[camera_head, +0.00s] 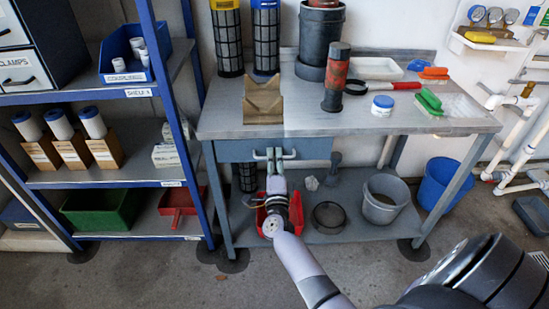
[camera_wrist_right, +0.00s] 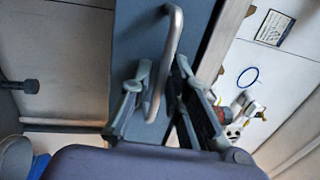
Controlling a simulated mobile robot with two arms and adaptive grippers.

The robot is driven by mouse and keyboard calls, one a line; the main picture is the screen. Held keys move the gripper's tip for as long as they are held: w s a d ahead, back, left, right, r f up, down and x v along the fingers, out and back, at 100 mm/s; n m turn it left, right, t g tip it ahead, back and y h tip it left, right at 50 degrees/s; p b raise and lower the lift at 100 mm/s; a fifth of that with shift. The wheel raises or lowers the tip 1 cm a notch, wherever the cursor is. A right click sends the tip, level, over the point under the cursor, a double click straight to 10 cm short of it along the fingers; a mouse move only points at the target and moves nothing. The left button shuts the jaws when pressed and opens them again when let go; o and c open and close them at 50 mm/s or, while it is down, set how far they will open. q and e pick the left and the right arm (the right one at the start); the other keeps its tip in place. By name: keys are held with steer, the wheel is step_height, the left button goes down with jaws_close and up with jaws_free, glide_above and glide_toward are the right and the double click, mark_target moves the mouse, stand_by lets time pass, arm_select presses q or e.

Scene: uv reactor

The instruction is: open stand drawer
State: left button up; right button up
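The stand is a grey workbench (camera_head: 350,122) with a blue-grey drawer (camera_head: 236,150) under its top, which looks closed in the head view. The drawer front also fills the middle of the right wrist view (camera_wrist_right: 142,40). Its curved metal handle (camera_wrist_right: 176,45) runs between the fingers of my right gripper (camera_wrist_right: 158,98). The fingers stand apart on either side of the handle, with gaps visible. In the head view my right gripper (camera_head: 274,154) is at the drawer front and covers part of the handle. My left gripper is not in view.
A blue shelf rack (camera_head: 167,90) stands close on the left. A red bin (camera_head: 261,222), a grey bucket (camera_head: 385,199) and a dark ring (camera_head: 328,217) sit on the stand's lower shelf. A blue bucket (camera_head: 437,184) stands at right. The floor in front is clear.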

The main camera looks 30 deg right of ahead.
steer(key=shift+w+d, duration=0.1)
steer(key=shift+w, duration=0.1)
steer(key=shift+c, duration=0.6)
jaws_close()
